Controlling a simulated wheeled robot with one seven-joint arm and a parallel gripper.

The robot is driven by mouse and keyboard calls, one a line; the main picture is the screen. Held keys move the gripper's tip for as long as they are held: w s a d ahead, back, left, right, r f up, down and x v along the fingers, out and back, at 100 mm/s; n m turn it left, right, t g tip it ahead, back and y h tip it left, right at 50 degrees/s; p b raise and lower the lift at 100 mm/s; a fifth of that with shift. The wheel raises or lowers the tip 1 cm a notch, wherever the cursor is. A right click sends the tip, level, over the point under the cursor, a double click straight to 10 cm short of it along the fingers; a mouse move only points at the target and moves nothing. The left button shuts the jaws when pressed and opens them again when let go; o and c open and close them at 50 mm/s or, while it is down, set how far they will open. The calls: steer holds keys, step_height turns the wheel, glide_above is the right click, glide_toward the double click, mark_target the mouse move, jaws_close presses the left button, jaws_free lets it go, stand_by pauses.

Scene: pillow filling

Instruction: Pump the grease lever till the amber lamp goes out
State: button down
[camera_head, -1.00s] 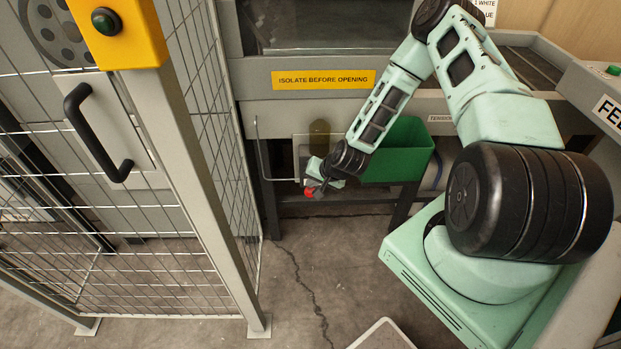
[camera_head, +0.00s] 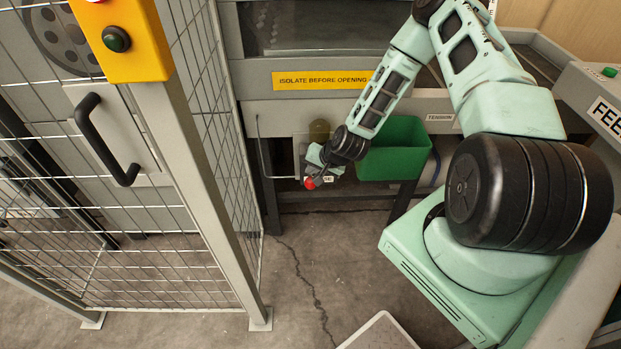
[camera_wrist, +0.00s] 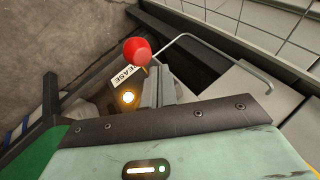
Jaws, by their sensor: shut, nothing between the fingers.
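The grease lever's red knob (camera_head: 310,183) is low on the machine front, just below my gripper (camera_head: 313,171) in the head view. In the wrist view the red knob (camera_wrist: 137,51) is just past the tips of my gripper (camera_wrist: 156,73). My gripper is shut with nothing in it. I cannot tell whether it touches the knob. The lever's shaft is mostly hidden. The amber lamp (camera_wrist: 128,97) glows in the wrist view beside a white label (camera_wrist: 126,79) ending in "EASE". The lamp is hidden in the head view.
A green bin (camera_head: 398,148) hangs right of my wrist. A bent metal rail (camera_head: 262,150) is left of the lever. A mesh guard (camera_head: 228,150) with a yellow button box (camera_head: 122,45) stands on the left. The cracked floor (camera_head: 300,270) in front is clear.

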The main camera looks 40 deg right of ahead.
steer(key=r+p, duration=0.2)
steer(key=r, duration=0.1)
steer(key=w+r+p, duration=0.1)
steer(key=r, duration=0.1)
steer(key=shift+d, duration=0.35)
steer(key=shift+f, duration=0.1)
stand_by(2.9)
